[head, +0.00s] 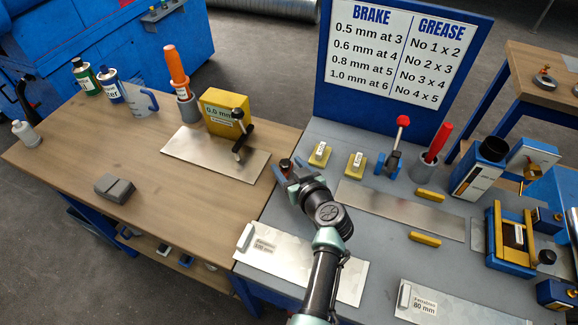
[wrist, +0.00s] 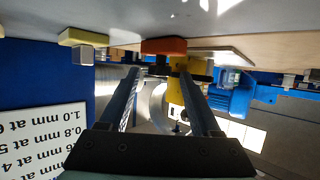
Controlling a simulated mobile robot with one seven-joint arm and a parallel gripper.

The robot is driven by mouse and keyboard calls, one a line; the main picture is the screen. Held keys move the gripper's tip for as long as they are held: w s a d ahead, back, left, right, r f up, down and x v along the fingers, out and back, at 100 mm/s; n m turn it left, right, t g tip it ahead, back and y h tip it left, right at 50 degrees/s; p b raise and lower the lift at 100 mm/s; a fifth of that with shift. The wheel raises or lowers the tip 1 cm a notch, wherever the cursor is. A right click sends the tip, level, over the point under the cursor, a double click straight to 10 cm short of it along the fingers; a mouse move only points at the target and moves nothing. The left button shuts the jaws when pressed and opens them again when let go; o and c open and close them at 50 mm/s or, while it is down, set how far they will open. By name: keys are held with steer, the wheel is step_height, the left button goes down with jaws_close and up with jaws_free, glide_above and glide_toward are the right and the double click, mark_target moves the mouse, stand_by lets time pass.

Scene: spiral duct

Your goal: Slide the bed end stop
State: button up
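No part is labelled as the bed end stop, and I cannot tell which one it is. Small pale blocks stand at the left ends of two labelled metal plates: one block (head: 244,237) on the near left plate (head: 300,270), another (head: 404,296) on the 80 mm plate (head: 455,305). My gripper (head: 290,172) is over the seam between the wooden and grey tables, its fingers apart. A small dark, brown-topped knob (head: 286,164) shows by the fingertips; contact is unclear. In the wrist view my gripper (wrist: 160,75) is open, with an orange-red piece (wrist: 163,46) beyond the tips.
A bare sheet (head: 215,155) with a yellow block (head: 225,112) and black clamp (head: 242,135) lies left of my gripper. A red-knobbed lever (head: 395,150), yellow pieces (head: 320,154) and a blue-yellow fixture (head: 512,240) stand right. A sign board (head: 395,55) rises behind.

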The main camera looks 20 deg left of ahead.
jaws_close()
stand_by(1.2)
